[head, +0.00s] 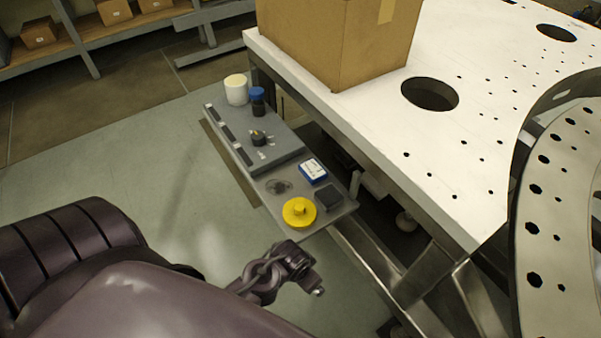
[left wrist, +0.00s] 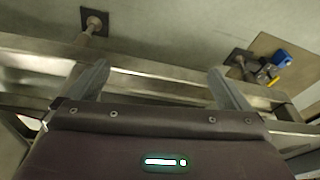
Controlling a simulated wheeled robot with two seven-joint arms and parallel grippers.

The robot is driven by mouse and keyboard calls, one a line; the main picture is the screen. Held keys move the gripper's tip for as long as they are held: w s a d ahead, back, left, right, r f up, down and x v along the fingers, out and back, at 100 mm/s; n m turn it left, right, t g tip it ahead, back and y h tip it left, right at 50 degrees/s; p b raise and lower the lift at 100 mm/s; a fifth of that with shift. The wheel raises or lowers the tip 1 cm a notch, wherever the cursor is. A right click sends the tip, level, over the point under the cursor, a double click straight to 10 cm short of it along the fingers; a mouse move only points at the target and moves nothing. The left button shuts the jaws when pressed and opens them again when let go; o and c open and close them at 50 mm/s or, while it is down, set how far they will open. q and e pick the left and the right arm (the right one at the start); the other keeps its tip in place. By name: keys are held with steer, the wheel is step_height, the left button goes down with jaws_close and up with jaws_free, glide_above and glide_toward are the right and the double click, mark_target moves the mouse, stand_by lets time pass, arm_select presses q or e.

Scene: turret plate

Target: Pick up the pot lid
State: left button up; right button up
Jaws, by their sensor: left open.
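The pot lid looks to be the yellow round disc with a raised knob (head: 299,211), lying flat at the near end of a grey side shelf in the head view. My left gripper (head: 306,278) is below and nearer than the lid, apart from it, over the floor. In the left wrist view its two fingers (left wrist: 159,70) are spread with nothing between them. A small yellow thing shows at the right of that view, too small to identify. My right gripper is not in view.
On the shelf (head: 342,209) are a blue-and-white box (head: 313,171), a dark square item (head: 328,198), a dark knobbed piece (head: 258,138), a blue-capped bottle (head: 257,103) and a white tub (head: 236,90). A white perforated table (head: 370,117) with a cardboard box (head: 335,45) stands alongside.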

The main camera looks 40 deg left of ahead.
arm_select(q)
steer(key=w+d+r+m+t+h, duration=0.15)
steer(key=w+d+r+m, duration=0.25)
steer(key=w+r+m, duration=0.45)
step_height(320, 180, up, 5)
steer(key=m+g+y+p, duration=0.1)
steer(key=m+y+p, duration=0.15)
steer(key=m, duration=1.75)
glide_above(299, 208)
steer(key=s+d+b, duration=0.1)
steer(key=d, duration=0.1)
steer(key=shift+a+r, duration=0.2)
steer(key=shift+a+f+m+g, duration=0.25)
steer(key=shift+a+f+m, duration=0.1)
steer(key=shift+a+f, duration=0.35)
steer(key=b+x, duration=0.1)
steer(key=x, duration=0.4)
steer(key=shift+s, duration=0.15)
steer(key=shift+w+f, duration=0.25)
steer(key=shift+f, duration=0.3)
steer(key=c, duration=0.7)
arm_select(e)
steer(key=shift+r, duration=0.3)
